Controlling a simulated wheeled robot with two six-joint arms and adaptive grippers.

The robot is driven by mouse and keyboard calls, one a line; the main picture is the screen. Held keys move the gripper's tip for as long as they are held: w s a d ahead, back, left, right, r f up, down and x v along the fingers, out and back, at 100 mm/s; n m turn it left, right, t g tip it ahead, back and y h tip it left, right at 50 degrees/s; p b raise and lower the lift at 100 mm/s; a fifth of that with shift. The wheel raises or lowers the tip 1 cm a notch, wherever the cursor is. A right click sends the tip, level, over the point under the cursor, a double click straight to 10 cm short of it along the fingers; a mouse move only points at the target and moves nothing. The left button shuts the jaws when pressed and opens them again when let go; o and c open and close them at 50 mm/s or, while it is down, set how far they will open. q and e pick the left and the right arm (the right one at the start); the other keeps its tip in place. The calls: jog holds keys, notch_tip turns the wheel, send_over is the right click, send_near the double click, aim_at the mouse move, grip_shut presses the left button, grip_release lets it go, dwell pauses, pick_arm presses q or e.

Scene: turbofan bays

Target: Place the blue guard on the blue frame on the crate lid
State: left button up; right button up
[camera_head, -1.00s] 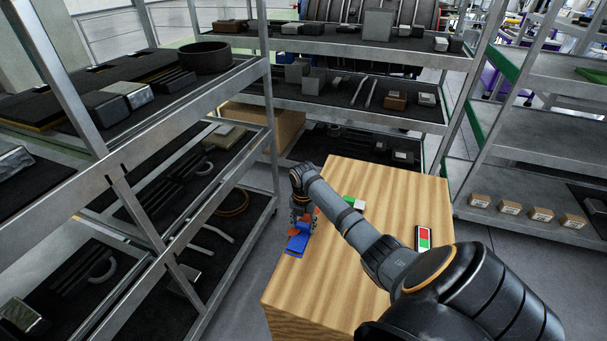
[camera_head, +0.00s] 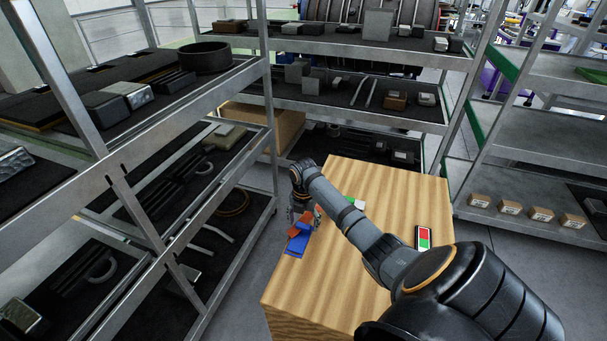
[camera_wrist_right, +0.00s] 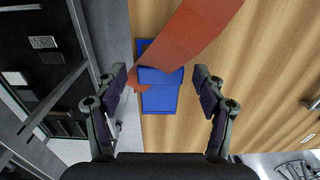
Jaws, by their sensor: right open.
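The blue guard (camera_wrist_right: 161,92) lies at the wooden crate lid's left edge; it also shows in the head view (camera_head: 298,242). In the wrist view, a darker blue edge (camera_wrist_right: 141,46) shows beyond it, likely part of the blue frame; the rest is hidden. I cannot tell how exactly the guard sits on the frame. An orange-red strip (camera_wrist_right: 190,42) lies slantwise across the far part of the blue pieces. My right gripper (camera_wrist_right: 164,75) is open and empty, its fingers apart on either side of the guard in the picture. My left gripper is out of view.
The crate lid (camera_head: 350,290) also bears a red, green and white panel (camera_head: 424,238) at the right and a green and white piece (camera_head: 359,203) partly behind my right arm. Metal shelving (camera_head: 262,150) stands close on the left and behind.

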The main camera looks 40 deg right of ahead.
notch_tip(320, 180, up, 11)
jog(key=shift+f, duration=0.2)
dwell(0.5)
